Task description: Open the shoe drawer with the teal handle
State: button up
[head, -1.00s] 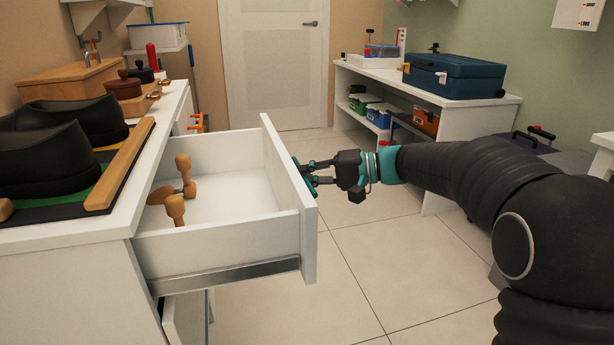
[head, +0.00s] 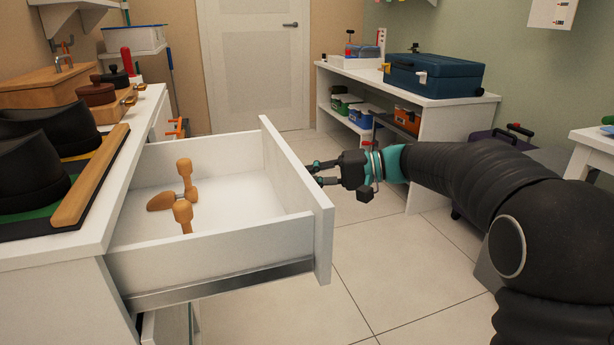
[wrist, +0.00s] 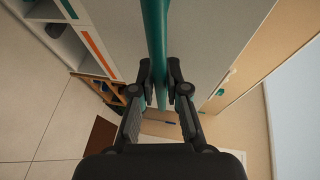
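The shoe drawer (head: 215,250) is white and stands far out of the white cabinet on the left in the head view. Wooden shoe trees (head: 184,213) lie inside it. The teal handle (wrist: 155,40) runs as a bar between my fingers in the wrist view. In the head view the drawer's front panel hides it. My gripper (head: 320,173) is at the outer side of that front. In the wrist view my gripper (wrist: 159,80) has one finger on each side of the bar, closed in on it.
Dark shoes (head: 38,150) stand on the cabinet top. A white bench (head: 455,125) with a blue toolbox (head: 435,78) stands at the back right. Another white table edge (head: 597,140) is at the far right. The tiled floor (head: 375,265) right of the drawer is clear.

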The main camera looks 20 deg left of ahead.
jog(key=shift+o, duration=1.4)
jog(key=shift+d, duration=0.1)
jog(key=v, duration=1.1)
jog(key=shift+w+d, duration=0.15)
jog(key=shift+d, duration=0.2)
jog(key=shift+r, duration=0.1)
